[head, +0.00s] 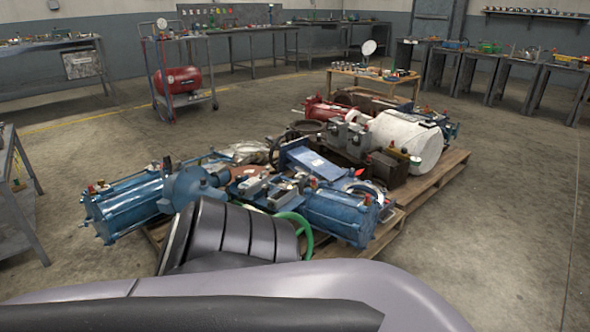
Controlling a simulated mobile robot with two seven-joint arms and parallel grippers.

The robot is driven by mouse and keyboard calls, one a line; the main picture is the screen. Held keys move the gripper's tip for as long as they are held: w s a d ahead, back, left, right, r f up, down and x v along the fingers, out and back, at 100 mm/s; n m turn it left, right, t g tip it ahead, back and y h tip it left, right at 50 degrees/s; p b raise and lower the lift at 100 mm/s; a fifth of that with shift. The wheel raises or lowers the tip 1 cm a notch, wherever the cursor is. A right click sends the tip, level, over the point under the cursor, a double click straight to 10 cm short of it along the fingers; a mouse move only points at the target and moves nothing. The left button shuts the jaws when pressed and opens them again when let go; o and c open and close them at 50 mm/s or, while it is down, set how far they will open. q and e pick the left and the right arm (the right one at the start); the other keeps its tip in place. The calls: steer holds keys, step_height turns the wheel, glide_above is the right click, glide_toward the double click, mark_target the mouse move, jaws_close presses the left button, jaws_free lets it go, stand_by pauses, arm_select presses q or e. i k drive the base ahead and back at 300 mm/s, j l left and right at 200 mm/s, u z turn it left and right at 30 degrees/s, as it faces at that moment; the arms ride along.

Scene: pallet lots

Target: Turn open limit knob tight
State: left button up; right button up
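A blue actuator (130,205) lies on its side at the left of a wooden pallet, with small red and brass fittings at its left end. A second blue actuator (340,212) lies at the pallet's front right, with small fittings at its right end. I cannot tell which fitting is the open limit knob; it is too small to make out. A dark ribbed part (235,235), which looks like part of my own arm, covers the pallet's front. Neither of my grippers is in view.
The wooden pallet (395,228) is crowded with a white cylinder (408,142), a red actuator (325,108) and metal parts. A green hose (304,228) curves near its front. A cart with a red tank (180,80) stands behind left. The floor at right is clear.

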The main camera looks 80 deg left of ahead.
mark_target(266, 188)
steer(key=i+u, duration=0.35)
steer(key=i, duration=0.15)
steer(key=i+u, duration=0.3)
steer(key=i, duration=0.2)
steer(key=i+u, duration=0.45)
steer(key=i+l+u, duration=0.15)
steer(key=i+u, duration=0.4)
steer(key=u, duration=0.2)
steer(key=i+u, duration=0.1)
steer(key=u, duration=0.3)
steer(key=i+l+u, duration=0.15)
steer(key=u, duration=0.2)
steer(key=i+u, duration=0.15)
steer(key=u, duration=0.3)
steer(key=i+l+u, duration=0.1)
steer(key=u, duration=0.35)
steer(key=i+l+u, duration=0.1)
steer(key=u, duration=0.35)
steer(key=i+l+u, duration=0.1)
steer(key=u, duration=0.35)
steer(key=l+u, duration=0.2)
steer(key=u, duration=0.25)
steer(key=i+u, duration=0.25)
steer(key=i+l+u, duration=0.1)
steer(key=u, duration=0.2)
steer(key=i+j, duration=0.15)
steer(key=i, duration=0.05)
